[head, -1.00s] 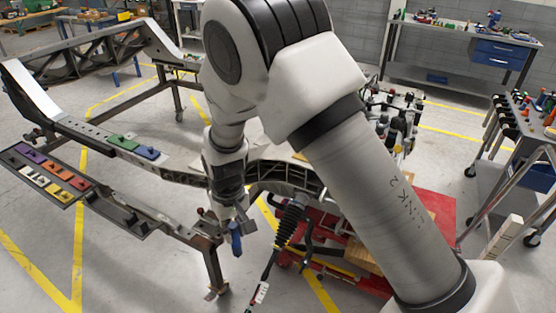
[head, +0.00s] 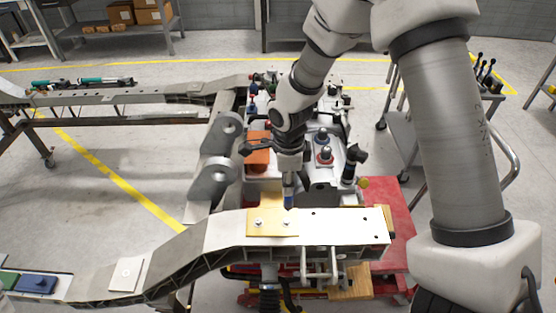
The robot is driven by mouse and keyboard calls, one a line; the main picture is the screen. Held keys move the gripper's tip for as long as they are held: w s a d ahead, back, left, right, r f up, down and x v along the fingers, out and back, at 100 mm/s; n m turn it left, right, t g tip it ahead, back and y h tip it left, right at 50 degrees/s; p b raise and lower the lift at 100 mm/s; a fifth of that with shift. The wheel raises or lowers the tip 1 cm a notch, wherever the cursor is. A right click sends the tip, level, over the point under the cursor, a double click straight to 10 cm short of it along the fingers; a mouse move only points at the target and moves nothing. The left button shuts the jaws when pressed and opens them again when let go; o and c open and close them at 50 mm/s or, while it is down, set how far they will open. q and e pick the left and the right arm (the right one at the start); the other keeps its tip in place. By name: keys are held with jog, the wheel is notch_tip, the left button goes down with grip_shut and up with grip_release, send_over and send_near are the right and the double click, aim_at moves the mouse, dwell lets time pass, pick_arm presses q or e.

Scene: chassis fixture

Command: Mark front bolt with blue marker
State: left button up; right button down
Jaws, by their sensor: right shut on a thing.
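My right gripper (head: 288,180) points down at the chassis rail (head: 343,226) and is shut on the blue marker (head: 288,198), held upright with its lower end near the far edge of a yellow plate (head: 271,229). The plate lies on the rail and carries small light bolts, one at the left (head: 258,223) and one further right (head: 286,222). The marker's lower end is just beyond the right bolt; I cannot tell whether it touches anything. I see no clear blue mark on either bolt. My left gripper is out of view.
A blue block (head: 36,284) and a green block (head: 8,280) lie at the lower left, near a white square plate (head: 126,274). An engine (head: 335,165) stands behind the rail beside a red platform (head: 395,205). Open floor lies at the left.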

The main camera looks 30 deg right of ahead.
jog(key=shift+w+f, duration=0.15)
jog(key=shift+w, duration=0.25)
jog(key=shift+a+f+m+b, duration=0.2)
jog(key=shift+f+m+b, duration=0.1)
jog(key=shift+f+b, duration=0.3)
jog(key=shift+s+f+b, duration=0.45)
jog(key=shift+f+b, duration=0.05)
jog(key=shift+f, duration=0.1)
jog(key=shift+d+f, duration=0.1)
jog(key=shift+f, duration=0.25)
jog(key=shift+w+f, duration=0.2)
jog(key=shift+w, duration=0.15)
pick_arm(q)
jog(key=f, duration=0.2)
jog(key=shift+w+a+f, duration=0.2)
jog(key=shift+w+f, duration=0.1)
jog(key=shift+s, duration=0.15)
pick_arm(e)
jog(key=shift+s+r, duration=0.1)
jog(key=shift+s, duration=0.1)
